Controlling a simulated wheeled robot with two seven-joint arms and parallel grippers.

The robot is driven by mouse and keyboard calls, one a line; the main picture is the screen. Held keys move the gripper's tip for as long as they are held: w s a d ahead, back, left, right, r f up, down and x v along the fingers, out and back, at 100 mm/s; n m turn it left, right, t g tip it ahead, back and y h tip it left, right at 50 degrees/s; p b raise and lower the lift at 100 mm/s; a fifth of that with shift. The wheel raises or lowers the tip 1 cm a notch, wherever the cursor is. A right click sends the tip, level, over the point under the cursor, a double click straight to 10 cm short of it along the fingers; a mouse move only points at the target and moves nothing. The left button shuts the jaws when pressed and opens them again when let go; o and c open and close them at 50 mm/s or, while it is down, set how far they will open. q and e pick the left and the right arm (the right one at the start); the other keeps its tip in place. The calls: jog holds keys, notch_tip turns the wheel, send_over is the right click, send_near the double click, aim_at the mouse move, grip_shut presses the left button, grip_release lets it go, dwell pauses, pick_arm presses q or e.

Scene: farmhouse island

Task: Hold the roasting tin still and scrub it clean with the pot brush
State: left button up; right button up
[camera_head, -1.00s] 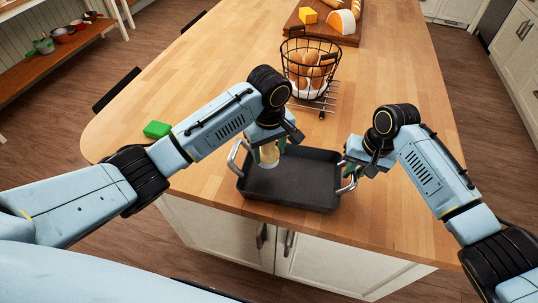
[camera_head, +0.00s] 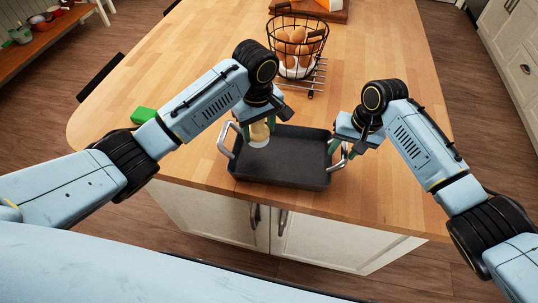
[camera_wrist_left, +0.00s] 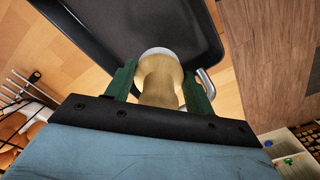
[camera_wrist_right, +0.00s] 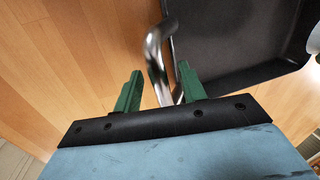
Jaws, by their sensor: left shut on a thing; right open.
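The roasting tin (camera_head: 290,172) is a dark rectangular pan with a metal loop handle at each end, near the island's front edge. My left gripper (camera_head: 260,123) is shut on the pot brush (camera_head: 259,132), which has a pale wooden grip and a whitish head. The brush is over the left part of the tin; I cannot tell if it touches the floor of the tin. In the left wrist view the brush (camera_wrist_left: 159,82) stands between the green fingers. My right gripper (camera_wrist_right: 156,90) is open, with its fingers on either side of the tin's right handle (camera_wrist_right: 156,60).
A green block, perhaps a sponge (camera_head: 143,115), lies at the left. A cutting board (camera_head: 335,14) is at the far end. The worktop to the right is clear.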

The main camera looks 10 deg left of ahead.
jog(key=shift+r, duration=0.15)
dwell(0.3)
notch_tip(320, 180, up, 12)
jog(key=d, duration=0.2)
jog(key=shift+w+d+f, duration=0.15)
jog(key=shift+f, duration=0.05)
dwell(1.2)
jog(key=shift+r, duration=0.1)
notch_tip(320, 180, up, 12)
jog(key=d, duration=0.2)
jog(key=shift+d+f, duration=0.15)
jog(key=shift+f, duration=0.05)
jog(key=shift+f, duration=0.1)
dwell(0.5)
